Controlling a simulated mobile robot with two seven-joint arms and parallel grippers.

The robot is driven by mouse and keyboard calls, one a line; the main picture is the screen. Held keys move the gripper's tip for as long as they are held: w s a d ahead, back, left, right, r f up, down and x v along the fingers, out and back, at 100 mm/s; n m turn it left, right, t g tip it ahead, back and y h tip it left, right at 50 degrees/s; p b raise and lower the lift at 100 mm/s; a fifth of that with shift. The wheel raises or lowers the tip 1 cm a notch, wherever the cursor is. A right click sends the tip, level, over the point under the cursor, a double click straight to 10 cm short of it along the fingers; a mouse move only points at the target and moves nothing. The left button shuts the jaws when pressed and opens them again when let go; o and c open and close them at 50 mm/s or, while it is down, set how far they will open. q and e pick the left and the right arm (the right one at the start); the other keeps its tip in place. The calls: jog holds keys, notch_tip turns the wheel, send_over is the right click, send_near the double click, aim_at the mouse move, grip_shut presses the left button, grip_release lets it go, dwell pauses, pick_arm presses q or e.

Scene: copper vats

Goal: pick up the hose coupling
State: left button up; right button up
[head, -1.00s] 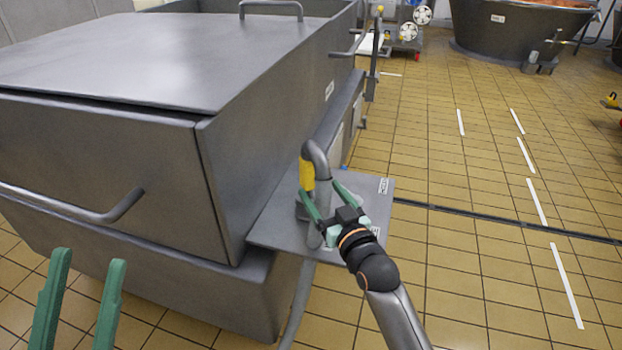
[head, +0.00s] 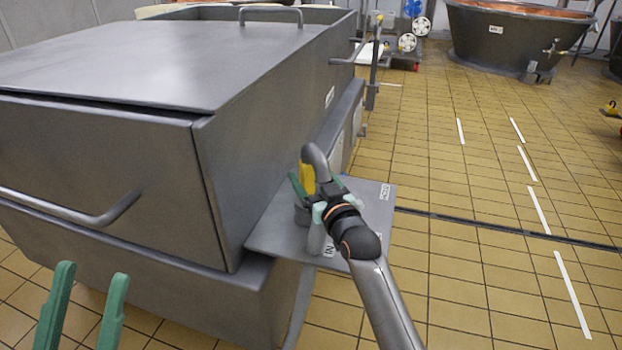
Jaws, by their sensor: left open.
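The hose coupling appears to be the grey bent pipe (head: 315,158) with a yellow part (head: 307,178), standing on a grey plate (head: 268,238) at the side of the vat. My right gripper (head: 319,180) is at the coupling, with a green finger showing on each side of it. The wrist hides the lower part of the coupling, so I cannot tell whether the fingers touch it. My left gripper (head: 92,270) is open and empty at the lower left, well apart from the coupling.
The large grey lidded vat (head: 110,155) fills the left side, with a bar handle (head: 90,211) sticking out. A grey hose (head: 299,305) hangs below the plate. The tiled floor (head: 460,280) on the right is open. A round vat (head: 505,45) stands at the back.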

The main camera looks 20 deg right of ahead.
grip_shut()
dwell(0.4)
jog(key=shift+r, duration=0.15)
